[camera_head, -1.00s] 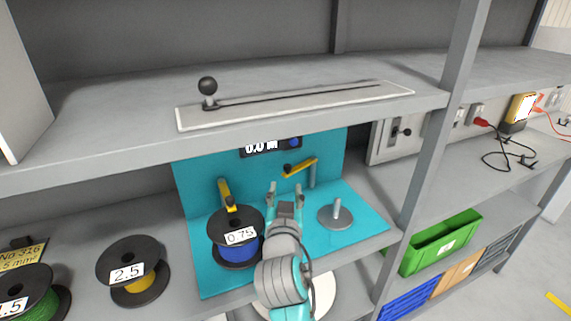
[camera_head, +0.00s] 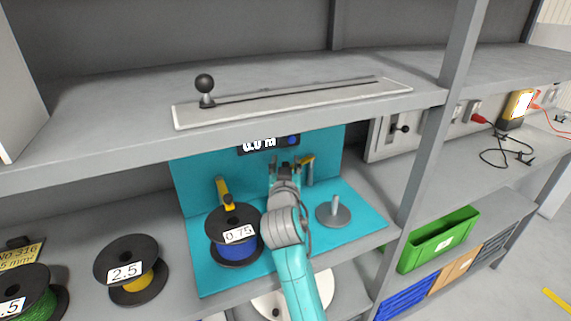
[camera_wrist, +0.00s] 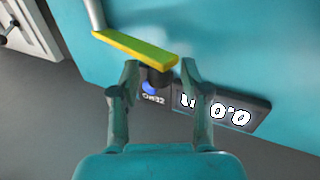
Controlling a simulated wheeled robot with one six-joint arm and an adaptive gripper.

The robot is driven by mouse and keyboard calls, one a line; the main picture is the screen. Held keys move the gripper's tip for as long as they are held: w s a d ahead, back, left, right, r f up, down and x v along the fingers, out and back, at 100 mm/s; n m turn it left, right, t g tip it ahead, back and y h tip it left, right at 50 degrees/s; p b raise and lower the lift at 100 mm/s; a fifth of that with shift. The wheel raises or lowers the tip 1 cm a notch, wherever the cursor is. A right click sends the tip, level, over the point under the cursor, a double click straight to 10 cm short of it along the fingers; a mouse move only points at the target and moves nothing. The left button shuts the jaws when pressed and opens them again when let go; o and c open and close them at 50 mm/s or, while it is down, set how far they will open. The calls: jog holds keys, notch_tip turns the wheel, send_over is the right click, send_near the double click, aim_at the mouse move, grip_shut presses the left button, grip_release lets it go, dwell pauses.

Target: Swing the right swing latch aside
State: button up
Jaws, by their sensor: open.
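The right swing latch is a yellow bar (camera_head: 307,160) on a grey post at the back right of the teal station; my gripper hides most of the bar in the head view. In the wrist view the yellow bar (camera_wrist: 138,47) runs from its post at upper left to its free end above my fingertips, with a dark knob (camera_wrist: 158,79) there. My gripper (camera_head: 284,164) is open at the latch's free end. In the wrist view its fingertips (camera_wrist: 160,76) stand on either side of the knob; I cannot tell whether they touch it.
The left yellow latch (camera_head: 224,192) stands behind the blue-wire reel (camera_head: 236,235). A display (camera_head: 268,144) is close behind my gripper. An empty spindle disc (camera_head: 333,214) is at right. The shelf above carries a slotted plate (camera_head: 290,103) with a black-knobbed lever.

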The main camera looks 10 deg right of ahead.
jog(key=shift+w, duration=0.15)
grip_shut()
jog(key=shift+d, duration=0.15)
jog(key=shift+s+d+n+y, duration=0.3)
jog(key=shift+n+y, duration=0.1)
jog(key=shift+y, duration=0.25)
jog(key=shift+s+d+n+y, duration=0.15)
jog(key=shift+s+n+y, duration=0.2)
jog(key=shift+y, duration=0.3)
